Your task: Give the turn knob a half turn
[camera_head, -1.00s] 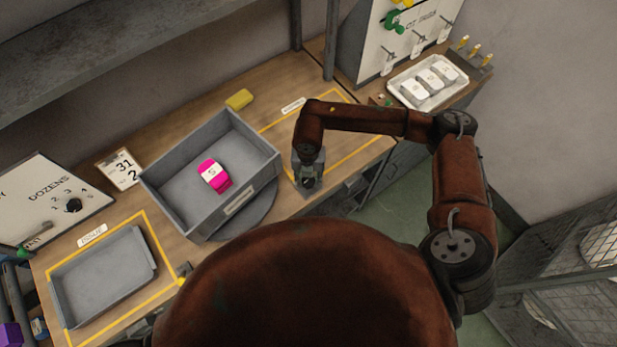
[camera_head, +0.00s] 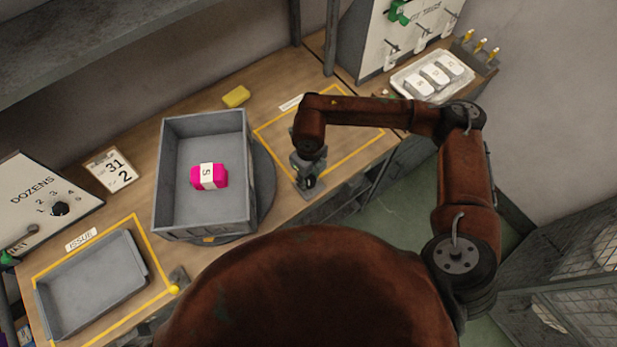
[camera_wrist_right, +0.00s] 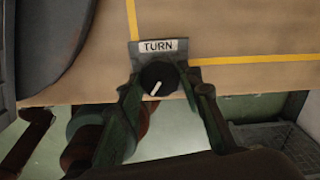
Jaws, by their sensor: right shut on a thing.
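The turn knob (camera_wrist_right: 158,79) is a round black knob with a white pointer line, under a TURN label at the bench's front edge in the right wrist view. Its pointer slants up to the right. My right gripper (camera_wrist_right: 160,90) is shut on the knob, one finger on each side. In the head view my right gripper (camera_head: 307,180) is at the bench's front edge, hiding most of the knob. Left of it, a grey bin (camera_head: 158,190) stands on a round dark turntable (camera_head: 264,180), holding a pink packet (camera_head: 221,176) with a white band. My left gripper is not in view.
A grey issue tray (camera_head: 140,262) lies at the left, near a DOZENS dial panel (camera_head: 35,190). A yellow block (camera_head: 236,96) lies behind the bin. A tray of white packs (camera_head: 405,83) stands at the back right. The yellow-outlined area behind my right gripper is clear.

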